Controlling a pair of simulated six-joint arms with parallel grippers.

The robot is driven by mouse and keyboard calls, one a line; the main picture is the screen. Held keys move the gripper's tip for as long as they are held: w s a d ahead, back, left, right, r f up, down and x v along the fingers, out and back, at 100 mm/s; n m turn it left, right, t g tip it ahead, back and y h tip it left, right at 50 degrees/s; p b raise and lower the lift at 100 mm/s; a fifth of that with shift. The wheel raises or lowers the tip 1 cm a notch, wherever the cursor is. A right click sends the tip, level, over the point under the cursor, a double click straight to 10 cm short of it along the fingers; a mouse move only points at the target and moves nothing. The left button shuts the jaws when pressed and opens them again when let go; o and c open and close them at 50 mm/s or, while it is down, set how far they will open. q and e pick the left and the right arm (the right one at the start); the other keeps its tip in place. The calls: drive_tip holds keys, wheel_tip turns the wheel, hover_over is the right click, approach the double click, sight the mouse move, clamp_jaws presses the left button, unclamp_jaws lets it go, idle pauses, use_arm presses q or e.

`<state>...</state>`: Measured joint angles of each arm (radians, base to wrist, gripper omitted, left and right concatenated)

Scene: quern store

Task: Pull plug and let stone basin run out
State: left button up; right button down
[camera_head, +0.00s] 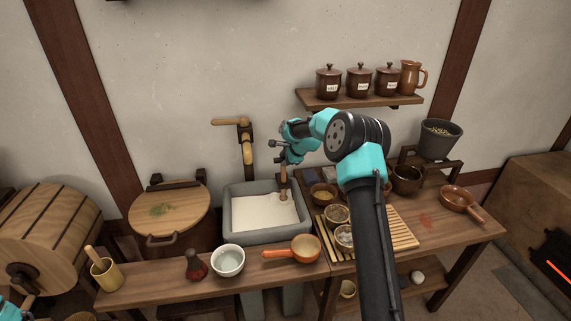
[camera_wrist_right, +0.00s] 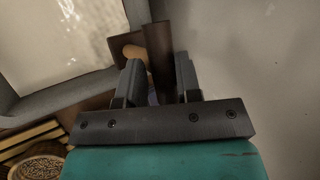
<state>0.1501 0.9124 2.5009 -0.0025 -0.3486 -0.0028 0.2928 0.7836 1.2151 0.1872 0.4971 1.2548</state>
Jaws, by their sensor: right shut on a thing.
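The grey stone basin (camera_head: 235,236) stands against the wall and holds pale, cloudy water (camera_head: 262,212). The plug (camera_head: 283,183) is a brown upright wooden rod at the basin's right back corner; its foot meets the water and its lower end is hidden. My right gripper (camera_head: 283,157) is at the top of the rod, above the basin's rim. In the right wrist view the dark rod (camera_wrist_right: 159,58) stands between the two fingers of my right gripper (camera_wrist_right: 160,82), which is shut on it. Only a teal piece of my left arm shows at the lower left corner.
A wooden spout (camera_head: 247,150) is on the wall behind the basin. A white bowl (camera_head: 228,260) and an orange ladle (camera_head: 299,250) are in front. Small bowls (camera_head: 337,214) and a slatted rack (camera_head: 401,235) are right of the basin, beneath my arm. A lidded tub (camera_head: 165,212) is left.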

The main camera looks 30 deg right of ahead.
drive_tip(key=shift+w+d+r, duration=0.15)
drive_tip(key=shift+w+r, duration=0.1)
drive_tip(key=shift+r, duration=0.35)
drive_tip(key=c, duration=1.1)
unclamp_jaws()
drive_tip(key=shift+c, duration=0.2)
drive_tip(key=shift+o, duration=1.2)
drive_tip(key=shift+f, duration=0.25)
drive_tip(key=shift+s, duration=0.1)
drive_tip(key=v, duration=1.7)
drive_tip(key=shift+s, duration=0.25)
